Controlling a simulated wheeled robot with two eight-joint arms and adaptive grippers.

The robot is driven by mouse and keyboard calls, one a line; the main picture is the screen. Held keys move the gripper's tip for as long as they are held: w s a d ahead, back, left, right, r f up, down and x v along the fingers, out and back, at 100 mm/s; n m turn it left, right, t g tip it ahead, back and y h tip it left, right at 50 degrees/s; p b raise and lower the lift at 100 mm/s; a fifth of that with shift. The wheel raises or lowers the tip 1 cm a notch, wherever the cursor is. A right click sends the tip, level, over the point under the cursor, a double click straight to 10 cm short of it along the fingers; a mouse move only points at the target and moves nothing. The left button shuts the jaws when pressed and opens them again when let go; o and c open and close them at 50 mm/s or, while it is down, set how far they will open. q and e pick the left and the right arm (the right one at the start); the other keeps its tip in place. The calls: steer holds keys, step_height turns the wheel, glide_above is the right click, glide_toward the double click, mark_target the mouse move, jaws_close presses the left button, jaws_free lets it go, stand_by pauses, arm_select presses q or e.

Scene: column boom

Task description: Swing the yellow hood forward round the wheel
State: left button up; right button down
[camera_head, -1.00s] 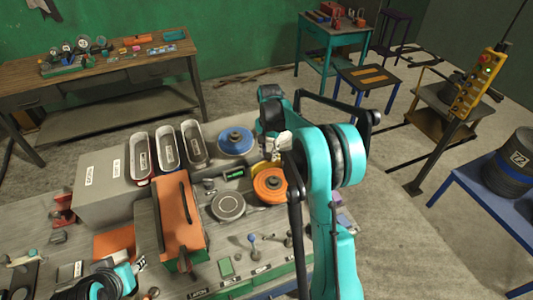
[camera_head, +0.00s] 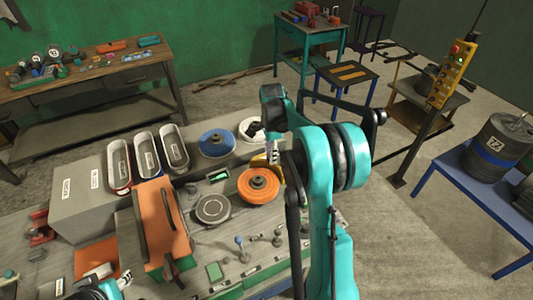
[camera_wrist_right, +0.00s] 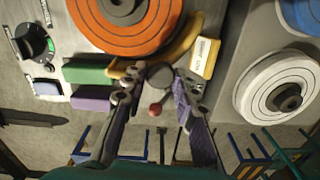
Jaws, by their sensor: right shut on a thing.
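The yellow hood (camera_head: 260,160) is a curved band at the far edge of the orange wheel (camera_head: 258,186). In the right wrist view the hood (camera_wrist_right: 183,42) curves along the lower right rim of the wheel (camera_wrist_right: 125,25), beside it. My right gripper (camera_head: 272,152) is at the hood's outer side. Its fingers (camera_wrist_right: 155,92) are closed on a small part at the hood's near end, mostly hidden between them. A red ball knob (camera_wrist_right: 156,110) shows between the fingers. My left gripper (camera_head: 110,284) is partly in view at the bottom left, its jaws unclear.
A blue wheel (camera_head: 216,143), a white wheel (camera_head: 249,130) and a grey disc (camera_head: 212,208) sit on the same bench. A yellow labelled block (camera_wrist_right: 205,58) and a green block (camera_wrist_right: 88,73) are close to my right fingers. Several oval bins (camera_head: 146,152) stand farther left.

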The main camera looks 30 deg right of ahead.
steer(key=shift+s+d+m, duration=0.2)
steer(key=shift+s+m, duration=0.15)
steer(key=shift+m, duration=0.15)
steer(key=c, duration=1.2)
jaws_free()
steer(key=shift+r, duration=0.15)
step_height(320, 180, up, 12)
steer(key=shift+f, duration=0.1)
steer(key=shift+s+f, duration=0.1)
